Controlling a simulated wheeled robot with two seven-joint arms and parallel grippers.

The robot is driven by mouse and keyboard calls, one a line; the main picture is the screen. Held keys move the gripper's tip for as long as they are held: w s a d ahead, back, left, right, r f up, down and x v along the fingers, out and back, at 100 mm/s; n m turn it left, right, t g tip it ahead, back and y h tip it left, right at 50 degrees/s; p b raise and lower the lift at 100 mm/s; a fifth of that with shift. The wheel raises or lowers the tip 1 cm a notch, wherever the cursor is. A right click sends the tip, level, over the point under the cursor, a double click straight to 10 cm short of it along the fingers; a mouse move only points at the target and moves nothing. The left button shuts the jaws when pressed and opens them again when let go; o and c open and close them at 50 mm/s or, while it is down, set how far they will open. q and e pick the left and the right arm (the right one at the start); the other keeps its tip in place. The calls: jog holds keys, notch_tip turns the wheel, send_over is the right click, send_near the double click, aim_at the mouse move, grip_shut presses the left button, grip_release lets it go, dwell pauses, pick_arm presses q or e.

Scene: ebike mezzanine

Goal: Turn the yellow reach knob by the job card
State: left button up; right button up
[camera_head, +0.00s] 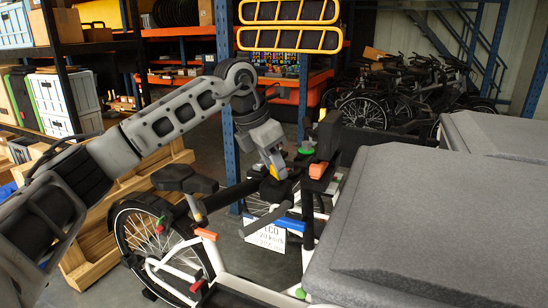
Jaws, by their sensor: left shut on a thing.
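My left arm comes in from the left and bends down at the middle of the view. My left gripper (275,167) is shut on the small yellow reach knob (273,172), which shows only partly between and below the fingers. The knob is beside a dark upright post with orange and black parts. The white job card (265,236) with dark lettering hangs below the gripper, partly covered by a dark bar and a blue part. My right gripper is not in view.
A white-framed bike (180,262) stands below my arm. Large grey lidded boxes (440,220) fill the right side. A blue rack post (226,100) rises behind the gripper. Wooden crates and shelves stand at left, and several bikes (400,90) stand at the back right.

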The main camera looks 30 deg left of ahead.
pick_arm(q)
jog(key=m+p, duration=0.1)
jog(key=m, duration=0.1)
jog(key=m+g+h+p, duration=0.1)
jog(key=m, duration=0.2)
jog(key=shift+w+a+r+m+h, duration=0.1)
jog(key=shift+w+r+m+h, duration=0.1)
jog(key=shift+m+h, duration=0.1)
jog(key=m+g, duration=0.1)
jog(key=m, duration=0.1)
jog(key=m+g, duration=0.1)
jog(key=m, duration=0.1)
jog(key=shift+w+m+h, duration=0.1)
jog(key=shift+m+h, duration=0.2)
jog(key=shift+m, duration=0.4)
jog(key=o, duration=1)
jog(key=shift+f, duration=0.1)
jog(key=shift+w+v, duration=0.2)
jog(key=shift+v, duration=7.8)
